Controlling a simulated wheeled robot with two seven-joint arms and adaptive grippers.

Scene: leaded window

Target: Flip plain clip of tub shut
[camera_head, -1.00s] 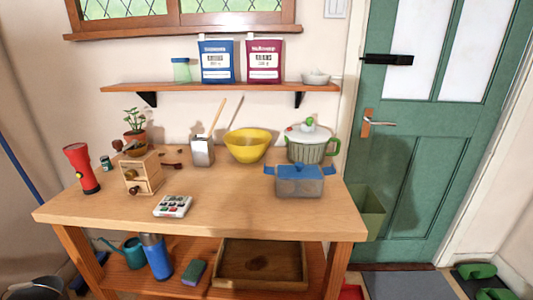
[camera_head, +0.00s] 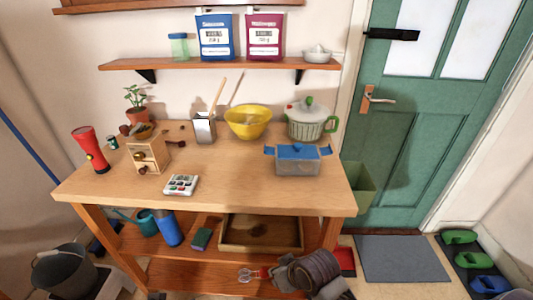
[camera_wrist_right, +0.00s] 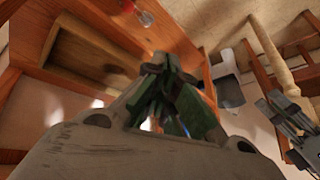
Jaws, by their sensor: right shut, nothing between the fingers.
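The grey tub (camera_head: 298,166) stands upright near the right front of the table. It has a blue lid (camera_head: 298,151) and a blue clip at each side, a left clip (camera_head: 270,150) and a right clip (camera_head: 325,150). Both stick outward from the lid. I cannot tell which is the plain one. My right gripper (camera_wrist_right: 165,90) is shut and empty in the right wrist view. My right arm (camera_head: 310,270) shows at the bottom of the head view, below and in front of the table, well apart from the tub.
The wooden table (camera_head: 230,185) has free room left of the tub. A calculator-like device (camera_head: 181,184) lies at the front. A wooden tray (camera_head: 232,248) is on the lower shelf.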

